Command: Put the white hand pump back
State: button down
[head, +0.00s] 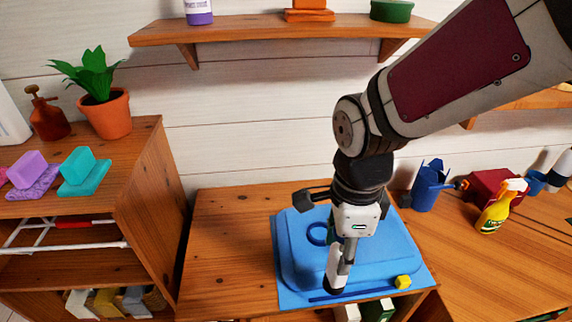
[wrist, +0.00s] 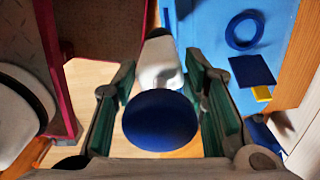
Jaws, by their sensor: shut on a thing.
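My gripper (head: 346,238) hangs above the front part of a raised blue case (head: 375,243) on the wooden table. In the wrist view its two green-padded fingers (wrist: 163,88) are shut on the white hand pump (wrist: 160,65), one on each side. The pump's round dark blue end (wrist: 160,120) faces the wrist camera. In the head view a pale, slim body with a dark lower end (head: 334,285) points down below my gripper, apparently the pump. Whether its lower end touches anything is unclear.
A blue ring (head: 318,233) and a yellow block (head: 403,282) lie on the blue case. The table's left part (head: 230,250) is clear. A shelf with a potted plant (head: 108,113) is left.

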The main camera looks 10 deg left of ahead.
jog(key=s+a+f+n+p, duration=0.3)
jog(key=s+a+n, duration=0.3)
jog(key=a+n, duration=0.2)
jog(key=s+a+f+n+p, duration=0.25)
jog(key=s+a+n, duration=0.25)
jog(key=a+n, duration=0.4)
jog(key=w+a+f+b, duration=0.4)
jog(key=w+a+b, duration=0.6)
jog(key=w, duration=0.1)
jog(key=shift+w+f+b, duration=0.25)
jog(key=shift+b, duration=0.15)
jog(key=shift+f, duration=0.1)
jog(key=c, duration=1)
grip_release()
jog(key=shift+f, duration=0.1)
